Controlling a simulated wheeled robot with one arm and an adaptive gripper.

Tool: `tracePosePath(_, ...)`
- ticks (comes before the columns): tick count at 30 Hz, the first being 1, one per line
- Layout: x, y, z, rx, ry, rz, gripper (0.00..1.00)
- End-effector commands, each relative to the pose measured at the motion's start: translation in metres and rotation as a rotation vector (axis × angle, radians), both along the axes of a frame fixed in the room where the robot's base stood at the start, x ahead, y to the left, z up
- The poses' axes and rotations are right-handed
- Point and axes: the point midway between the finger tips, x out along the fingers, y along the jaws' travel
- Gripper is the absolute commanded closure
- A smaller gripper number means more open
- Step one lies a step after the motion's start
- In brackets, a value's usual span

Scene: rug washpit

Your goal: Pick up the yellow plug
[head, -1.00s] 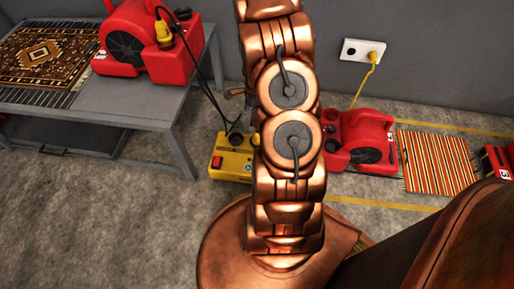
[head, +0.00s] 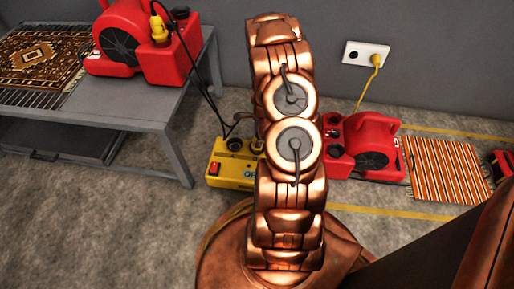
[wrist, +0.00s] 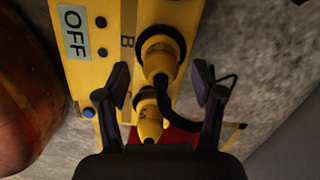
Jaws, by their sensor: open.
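A yellow box (wrist: 75,12) with an OFF label fills the left and middle of the wrist view. Two yellow plug-shaped parts are at the box: one upper plug (wrist: 161,50) with a dark collar and one lower plug (wrist: 150,124) nearer my palm. A black cord loops beside them on the right. My gripper (wrist: 161,82) is open, with one finger on each side of the plugs, and I see no grip on either. In the head view the yellow box (head: 232,172) stands on the floor, partly behind my arm, and my gripper is hidden there.
A red blower (head: 120,45) with a yellow plug (head: 159,30) sits on a grey table (head: 150,100) at left. Another red blower (head: 370,150) and a striped rug (head: 445,168) are right of my arm. A wall outlet (head: 364,54) holds a yellow plug (head: 376,61).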

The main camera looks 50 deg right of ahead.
Motion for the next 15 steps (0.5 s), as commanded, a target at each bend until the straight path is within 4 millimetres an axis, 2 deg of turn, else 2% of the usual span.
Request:
tracePosePath(1, 0.001, 0.001, -0.012, 0.001, 0.001, 0.001, 0.32)
tracePosePath(4, 0.001, 0.002, -0.023, 0.001, 0.001, 0.001, 0.32)
tracePosePath(12, 0.002, 0.002, -0.024, 0.0, 0.0, 0.001, 0.32)
tracePosePath(15, 0.002, 0.002, -0.024, 0.0, 0.0, 0.001, 0.42)
